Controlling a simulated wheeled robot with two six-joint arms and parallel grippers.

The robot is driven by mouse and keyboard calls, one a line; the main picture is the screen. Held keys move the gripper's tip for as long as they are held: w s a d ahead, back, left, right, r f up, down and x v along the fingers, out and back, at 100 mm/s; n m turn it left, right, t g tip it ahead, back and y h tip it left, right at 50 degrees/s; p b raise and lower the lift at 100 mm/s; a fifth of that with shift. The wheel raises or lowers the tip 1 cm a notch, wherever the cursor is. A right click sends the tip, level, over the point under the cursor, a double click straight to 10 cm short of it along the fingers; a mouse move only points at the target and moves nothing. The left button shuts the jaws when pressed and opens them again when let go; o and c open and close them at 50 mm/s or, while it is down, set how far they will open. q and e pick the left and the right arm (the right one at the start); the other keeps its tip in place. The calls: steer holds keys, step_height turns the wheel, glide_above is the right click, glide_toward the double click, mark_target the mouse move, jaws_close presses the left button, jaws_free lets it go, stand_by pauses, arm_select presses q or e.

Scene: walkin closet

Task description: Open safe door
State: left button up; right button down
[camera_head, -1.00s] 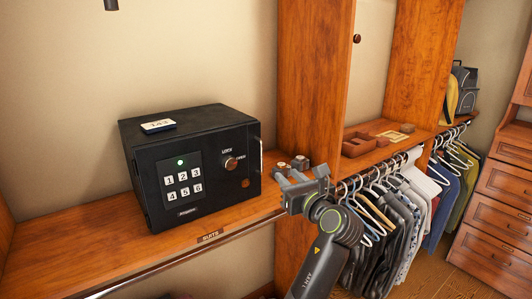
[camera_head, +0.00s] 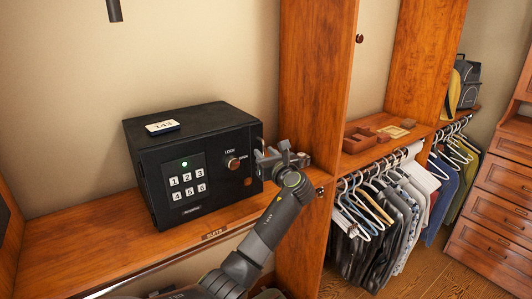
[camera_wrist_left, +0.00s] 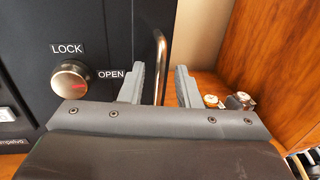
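The black safe (camera_head: 160,150) stands on the wooden shelf with its door (camera_head: 205,180) shut. The keypad shows a lit green light. The round knob (camera_head: 232,162) sits between LOCK and OPEN labels; in the left wrist view the knob (camera_wrist_left: 71,79) has its red mark toward the OPEN side. A slim metal handle (camera_wrist_left: 160,65) stands at the door's right edge. My left gripper (camera_head: 268,158) is at that edge. In the left wrist view my left gripper (camera_wrist_left: 160,88) is open, with the handle appearing between its fingers; contact cannot be told. My right gripper is out of view.
A tag marked 143 (camera_head: 162,127) lies on the safe. A wooden upright panel (camera_head: 312,90) stands close to the right of my left gripper. Small objects (camera_wrist_left: 228,102) lie on the shelf beside it. Hanging clothes (camera_head: 385,210) are further right. The shelf's front left is clear.

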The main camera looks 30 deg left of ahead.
arm_select(q)
jaws_close()
steer(key=shift+d, duration=0.1)
stand_by(0.4)
